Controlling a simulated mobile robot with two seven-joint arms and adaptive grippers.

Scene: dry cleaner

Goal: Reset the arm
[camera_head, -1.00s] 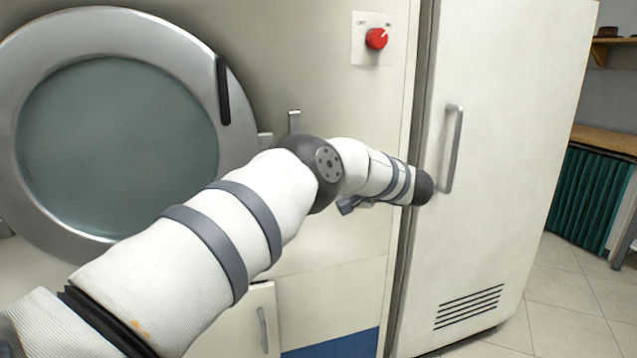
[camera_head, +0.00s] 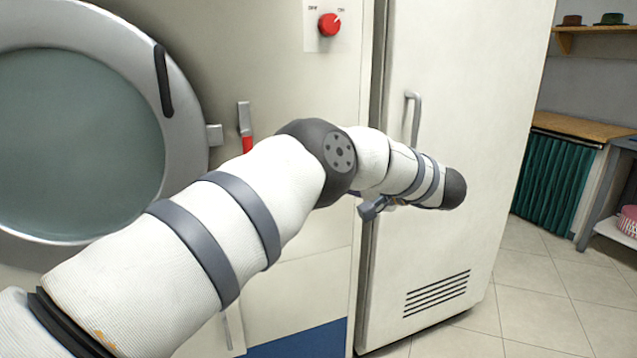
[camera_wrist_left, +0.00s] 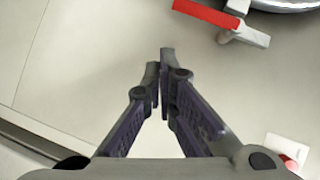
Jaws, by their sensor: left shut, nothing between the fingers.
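My left arm (camera_head: 210,230) reaches from the lower left across the front of the machine in the head view, bent at a dark joint. My right gripper is not in view.
The machine's round door (camera_head: 75,130) is closed at left. A red dial (camera_head: 329,24) sits above the arm. A tall white cabinet (camera_head: 470,100) with a vertical handle (camera_head: 413,115) stands close behind the forearm. Open tiled floor (camera_head: 540,300) lies at lower right.

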